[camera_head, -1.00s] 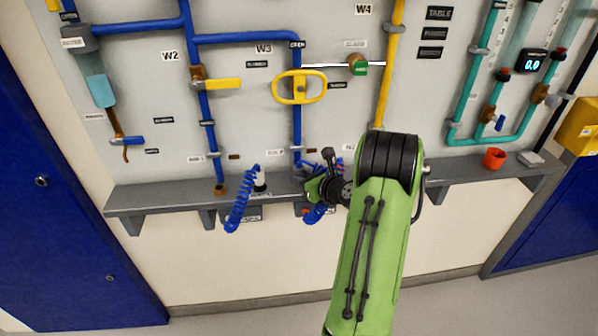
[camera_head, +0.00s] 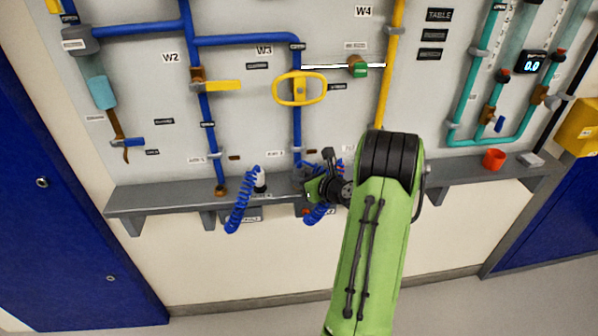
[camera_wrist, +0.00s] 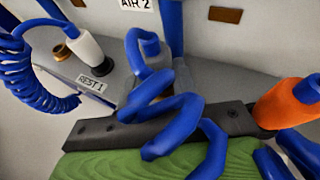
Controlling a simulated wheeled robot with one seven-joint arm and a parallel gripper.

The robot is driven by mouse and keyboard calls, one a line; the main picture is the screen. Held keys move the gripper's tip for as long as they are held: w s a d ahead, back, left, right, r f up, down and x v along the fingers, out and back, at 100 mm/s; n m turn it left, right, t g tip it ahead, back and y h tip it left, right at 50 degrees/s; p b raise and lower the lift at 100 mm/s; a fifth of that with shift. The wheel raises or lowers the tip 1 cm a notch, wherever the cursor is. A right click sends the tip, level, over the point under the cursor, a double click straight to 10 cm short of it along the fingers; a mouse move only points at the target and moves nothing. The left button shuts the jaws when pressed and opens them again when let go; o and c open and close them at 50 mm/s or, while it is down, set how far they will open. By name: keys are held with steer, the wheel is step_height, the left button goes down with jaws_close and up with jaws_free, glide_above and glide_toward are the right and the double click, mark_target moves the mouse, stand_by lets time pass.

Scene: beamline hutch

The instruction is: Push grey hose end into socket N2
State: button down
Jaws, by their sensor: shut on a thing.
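My gripper (camera_head: 314,188) is at the shelf below the W3 pipe and reads as shut on the grey hose end (camera_wrist: 183,82). Blue coiled hose (camera_wrist: 160,105) loops in front of the hold in the wrist view, so the grip is largely hidden. A dark bar and a green part of my gripper cross the bottom of that view. The same blue coil hangs under my gripper in the head view (camera_head: 316,214). I cannot make out socket N2; my arm and gripper cover part of the panel there.
A white hose end (camera_wrist: 86,48) with its blue coil stands upright at the REST 1 label on the shelf (camera_head: 150,198). An orange part (camera_wrist: 288,104) is at the right of the wrist view. A yellow wheel handle (camera_head: 299,101) is above. A red cup (camera_head: 493,159) stands further right.

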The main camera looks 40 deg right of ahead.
steer(key=shift+r+p, duration=0.8)
steer(key=shift+r, duration=0.15)
step_height(320, 180, up, 6)
steer(key=p, duration=0.6)
stand_by(0.3)
